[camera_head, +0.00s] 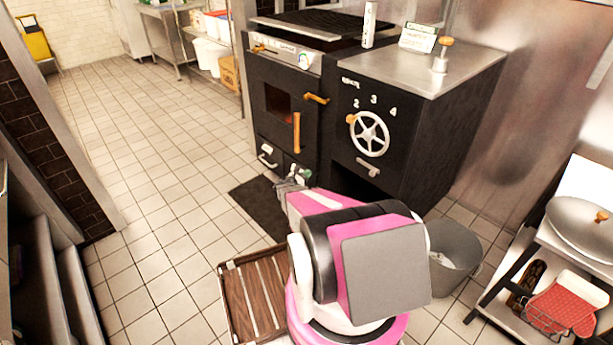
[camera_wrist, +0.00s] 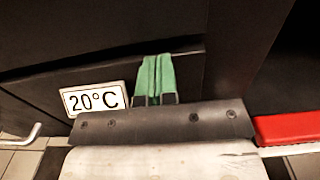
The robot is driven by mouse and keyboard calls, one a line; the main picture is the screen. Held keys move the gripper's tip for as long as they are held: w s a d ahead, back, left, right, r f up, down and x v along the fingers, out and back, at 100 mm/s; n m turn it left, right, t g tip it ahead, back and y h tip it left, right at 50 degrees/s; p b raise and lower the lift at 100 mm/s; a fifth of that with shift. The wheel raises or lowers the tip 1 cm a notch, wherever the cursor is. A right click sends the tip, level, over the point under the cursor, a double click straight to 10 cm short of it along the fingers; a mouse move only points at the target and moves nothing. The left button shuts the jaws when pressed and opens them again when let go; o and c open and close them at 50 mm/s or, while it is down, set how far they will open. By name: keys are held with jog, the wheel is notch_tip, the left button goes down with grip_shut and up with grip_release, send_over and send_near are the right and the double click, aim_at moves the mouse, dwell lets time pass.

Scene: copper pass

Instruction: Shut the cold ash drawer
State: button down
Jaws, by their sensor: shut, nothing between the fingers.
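The drawer front with the white "20°C" label (camera_wrist: 95,99) is low on the black oven (camera_head: 283,110). A dark slanting line runs above the label in the wrist view. My gripper (camera_wrist: 153,78) is shut and empty, its green fingertips together just right of the label, against or very close to the dark front. In the head view my gripper (camera_head: 301,173) is low at the oven's base, and my arm hides part of that area. I cannot tell how far the drawer stands out, and its handle is not clearly visible.
A metal handle (camera_head: 267,157) is on the oven front to the left. A red bar (camera_wrist: 285,128) lies right of my gripper in the wrist view. A dark mat (camera_head: 257,203), a slatted wooden crate (camera_head: 224,287) and a grey bin (camera_head: 462,247) are near my arm. Tiled floor is clear at left.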

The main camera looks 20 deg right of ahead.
jog(key=v, duration=1.4)
jog(key=s+a+r+m+g+y, duration=0.1)
jog(key=s+r+m+g+y, duration=0.5)
jog(key=s+r+m, duration=0.6)
jog(key=s+a+r+m+y, duration=1)
jog(key=s+a+r+y, duration=0.1)
jog(key=s+a+r, duration=0.3)
jog(key=shift+s+r, duration=0.3)
jog(key=shift+s, duration=0.25)
